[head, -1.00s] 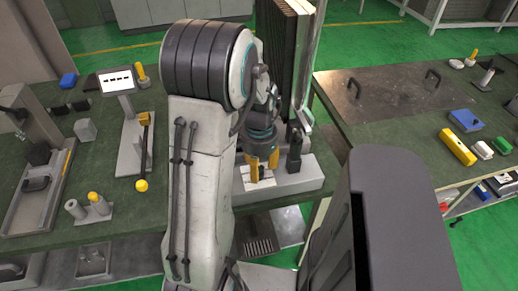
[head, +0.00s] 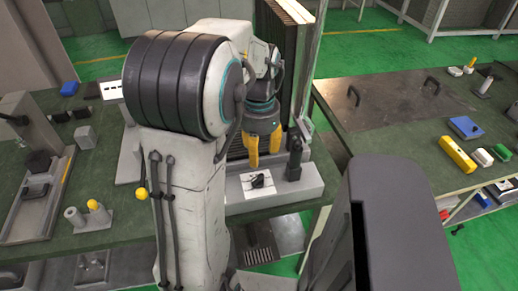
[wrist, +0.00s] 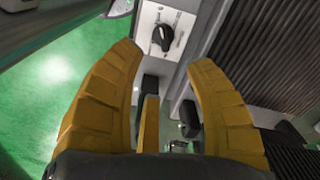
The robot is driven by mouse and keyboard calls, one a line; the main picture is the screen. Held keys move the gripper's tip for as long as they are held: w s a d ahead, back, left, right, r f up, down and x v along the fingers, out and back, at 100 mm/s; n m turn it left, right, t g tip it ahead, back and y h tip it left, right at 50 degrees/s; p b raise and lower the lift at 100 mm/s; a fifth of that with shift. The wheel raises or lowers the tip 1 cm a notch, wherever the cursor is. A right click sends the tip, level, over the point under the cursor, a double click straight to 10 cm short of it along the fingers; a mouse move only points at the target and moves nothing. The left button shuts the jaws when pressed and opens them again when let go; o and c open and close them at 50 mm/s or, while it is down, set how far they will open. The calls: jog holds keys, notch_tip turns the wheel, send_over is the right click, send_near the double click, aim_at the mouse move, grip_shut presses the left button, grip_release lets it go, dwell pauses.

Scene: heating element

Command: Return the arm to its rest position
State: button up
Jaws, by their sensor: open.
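My gripper (head: 264,158) has yellow fingers and hangs in the air above the grey base of the heating element. It is open, with nothing between its fingers. The heating element (head: 283,40) is a tall dark ribbed panel in a light frame behind my gripper. A black rotary knob (head: 258,181) on a white plate sits on the base, below the fingers and apart from them. In the wrist view the knob (wrist: 162,38) shows beyond the open fingers (wrist: 165,80), with the ribbed panel (wrist: 265,50) at the right. My arm stands bent and upright in the head view.
A black upright lever (head: 294,158) stands on the base beside my gripper. The left bench holds a grey fixture (head: 40,190) and small parts. The right bench (head: 345,125) holds a yellow block (head: 457,155) and a blue box (head: 466,127). Green floor lies between the benches.

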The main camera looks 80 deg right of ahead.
dwell(0.7)
jog(key=w+a+n, duration=1.3)
jog(key=w+a, duration=0.1)
jog(key=a, duration=0.2)
jog(key=w+a+r+n+t, duration=0.1)
jog(key=w+a+r+n, duration=0.1)
jog(key=w+a+n, duration=0.2)
jog(key=w+a+r+n+t, duration=0.1)
jog(key=w+a+n+t, duration=0.1)
jog(key=a+n, duration=0.6)
jog(key=shift+w+a+r+p, duration=0.4)
jog(key=shift+w+a, duration=0.45)
jog(key=shift+a, duration=1.95)
